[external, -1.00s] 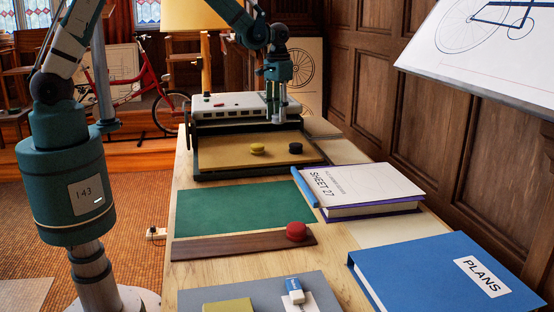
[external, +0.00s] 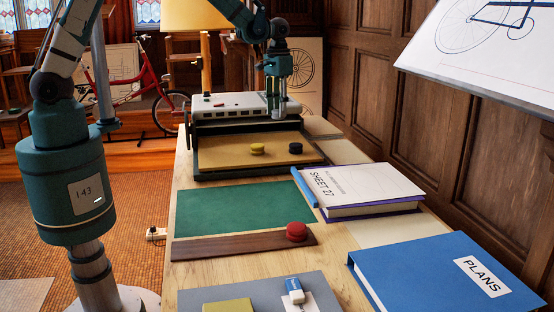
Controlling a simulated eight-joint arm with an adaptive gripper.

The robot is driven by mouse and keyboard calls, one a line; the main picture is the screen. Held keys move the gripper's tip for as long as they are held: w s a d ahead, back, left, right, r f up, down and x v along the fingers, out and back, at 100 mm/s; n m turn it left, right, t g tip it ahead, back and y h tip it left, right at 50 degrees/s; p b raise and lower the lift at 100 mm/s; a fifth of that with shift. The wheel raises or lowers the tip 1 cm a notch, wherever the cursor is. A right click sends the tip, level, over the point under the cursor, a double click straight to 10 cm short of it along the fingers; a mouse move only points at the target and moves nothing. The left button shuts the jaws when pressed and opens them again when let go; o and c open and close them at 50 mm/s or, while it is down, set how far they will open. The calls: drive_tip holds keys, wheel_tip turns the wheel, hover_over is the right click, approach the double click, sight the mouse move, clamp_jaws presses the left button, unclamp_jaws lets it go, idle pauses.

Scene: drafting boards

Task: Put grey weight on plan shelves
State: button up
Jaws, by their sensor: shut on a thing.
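My gripper (external: 278,108) points down at the back of the table, over the right end of a low unit with a white-and-grey top (external: 232,106), which seems to be the plan shelves. The gripper is shut on a small greyish thing, apparently the grey weight; its outline is hard to tell from the fingers. No other grey weight shows. Whether the held thing touches the unit cannot be told.
A tan-floored tray (external: 220,160) in front of the unit holds a yellow weight (external: 257,148) and a black weight (external: 295,148). A red weight (external: 297,231) sits on a dark wooden strip (external: 230,244). Books (external: 362,187) and a blue PLANS binder (external: 430,270) fill the right side.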

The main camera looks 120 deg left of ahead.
drive_tip(key=w+d+f+m, duration=0.3)
drive_tip(key=w+d, duration=0.8)
drive_tip(key=d, duration=0.4)
drive_tip(key=w+d+f+m, duration=0.3)
drive_tip(key=w+d, duration=0.8)
drive_tip(key=d, duration=0.3)
drive_tip(key=w+d+f+m, duration=0.1)
drive_tip(key=d, duration=0.5)
drive_tip(key=w+d+f+m, duration=0.1)
drive_tip(key=w+d, duration=0.1)
drive_tip(key=d, duration=0.4)
drive_tip(key=w+d+f+m, duration=0.1)
drive_tip(key=w+d+m, duration=0.1)
drive_tip(key=d, duration=0.4)
drive_tip(key=shift+d+f, duration=0.2)
drive_tip(key=shift+f, duration=0.05)
drive_tip(key=d+f+m, duration=0.1)
drive_tip(key=d, duration=0.4)
drive_tip(key=d+f+m, duration=0.1)
drive_tip(key=d, duration=0.5)
drive_tip(key=d+m, duration=0.1)
drive_tip(key=d, duration=0.5)
drive_tip(key=shift+d+f, duration=0.25)
drive_tip(key=shift+f, duration=0.15)
